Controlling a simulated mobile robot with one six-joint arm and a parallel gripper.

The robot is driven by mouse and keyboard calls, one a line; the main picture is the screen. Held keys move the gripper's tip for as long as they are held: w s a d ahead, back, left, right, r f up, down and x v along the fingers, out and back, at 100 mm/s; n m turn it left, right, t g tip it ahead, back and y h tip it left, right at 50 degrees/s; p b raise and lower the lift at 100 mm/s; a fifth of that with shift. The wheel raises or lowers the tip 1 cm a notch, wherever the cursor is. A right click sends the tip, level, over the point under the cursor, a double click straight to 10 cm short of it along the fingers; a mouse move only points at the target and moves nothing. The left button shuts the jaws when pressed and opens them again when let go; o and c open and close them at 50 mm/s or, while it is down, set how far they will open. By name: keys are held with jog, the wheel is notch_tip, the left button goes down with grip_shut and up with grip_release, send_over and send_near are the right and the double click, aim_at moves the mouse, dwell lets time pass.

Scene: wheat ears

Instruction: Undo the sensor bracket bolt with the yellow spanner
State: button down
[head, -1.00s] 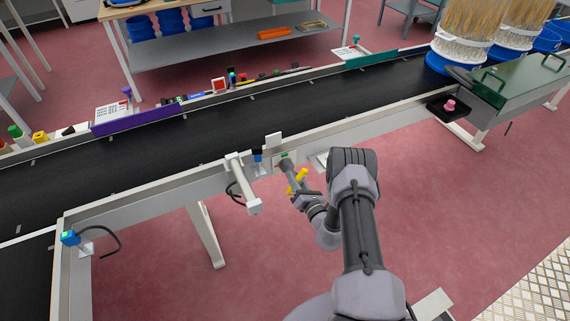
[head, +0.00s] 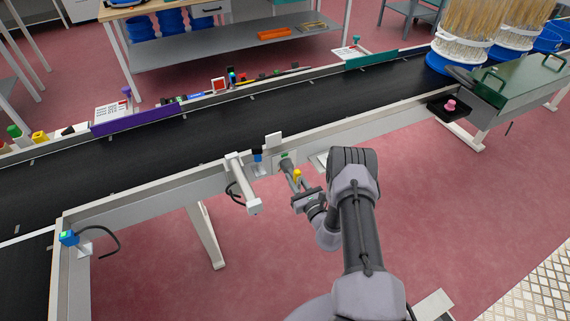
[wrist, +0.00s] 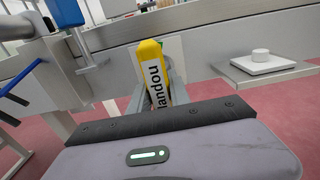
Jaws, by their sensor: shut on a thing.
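My gripper (head: 293,178) is shut on the yellow spanner (head: 298,175) beside the near rail of the conveyor.
A pale arm-like post (head: 243,184) juts from the rail, left of my gripper. A small shelf with a white knob (wrist: 262,56) is to the right. The black belt (head: 200,140) runs behind. Red floor in front is mostly clear.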

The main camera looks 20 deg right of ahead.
aim_at(299, 184)
jog(key=shift+n, duration=1)
jog(key=shift+s+p, duration=0.65)
jog(key=shift+s, duration=1.1)
